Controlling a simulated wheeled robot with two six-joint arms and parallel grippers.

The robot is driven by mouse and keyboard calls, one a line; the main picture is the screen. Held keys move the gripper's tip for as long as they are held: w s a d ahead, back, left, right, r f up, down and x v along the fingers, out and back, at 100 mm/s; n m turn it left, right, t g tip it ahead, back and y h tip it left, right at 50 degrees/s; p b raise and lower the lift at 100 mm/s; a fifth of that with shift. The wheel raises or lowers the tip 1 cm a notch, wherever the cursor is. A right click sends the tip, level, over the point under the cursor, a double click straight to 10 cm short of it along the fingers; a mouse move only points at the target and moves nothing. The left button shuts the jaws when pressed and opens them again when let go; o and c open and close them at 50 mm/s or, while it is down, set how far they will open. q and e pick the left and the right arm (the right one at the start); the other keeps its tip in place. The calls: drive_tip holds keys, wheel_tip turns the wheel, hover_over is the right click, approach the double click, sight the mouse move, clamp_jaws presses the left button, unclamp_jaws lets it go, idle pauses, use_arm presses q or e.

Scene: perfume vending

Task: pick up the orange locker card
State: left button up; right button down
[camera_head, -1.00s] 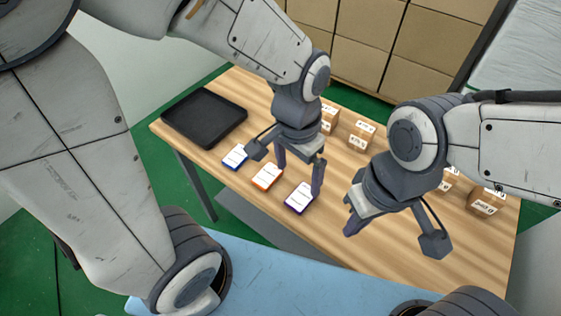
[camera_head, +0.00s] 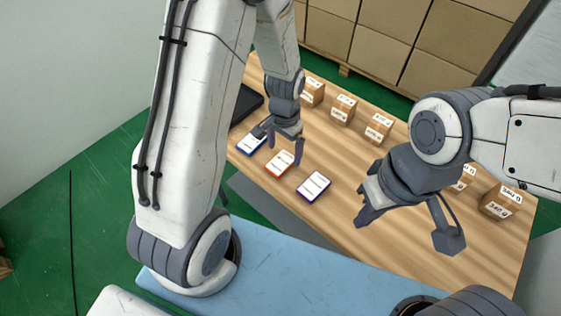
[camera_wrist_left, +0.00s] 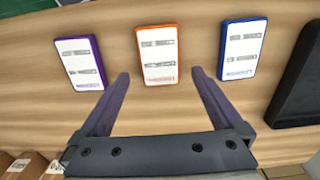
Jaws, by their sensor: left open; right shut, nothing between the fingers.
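The orange locker card (camera_head: 280,163) is white-faced with an orange edge and lies flat on the wooden table, between a blue-edged card (camera_head: 251,143) and a purple-edged card (camera_head: 314,186). In the left wrist view the orange card (camera_wrist_left: 159,55) sits just beyond and between the fingertips, with the purple card (camera_wrist_left: 79,62) to the left and the blue card (camera_wrist_left: 242,49) to the right. My left gripper (camera_head: 285,146) is open and empty, pointing down by the orange card; its fingers also show in the left wrist view (camera_wrist_left: 160,75). My right gripper (camera_head: 364,214) is shut and empty, right of the purple card.
A black tray (camera_head: 246,104) is partly hidden behind my left arm; its edge shows in the left wrist view (camera_wrist_left: 300,80). Small labelled boxes (camera_head: 343,108) stand along the table's far side. The table's middle (camera_head: 345,160) is clear.

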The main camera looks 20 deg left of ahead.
sight(284, 159)
use_arm(q)
drive_tip(key=shift+f, duration=1.5)
drive_tip(key=c, duration=1.4)
drive_tip(key=shift+r, duration=0.15)
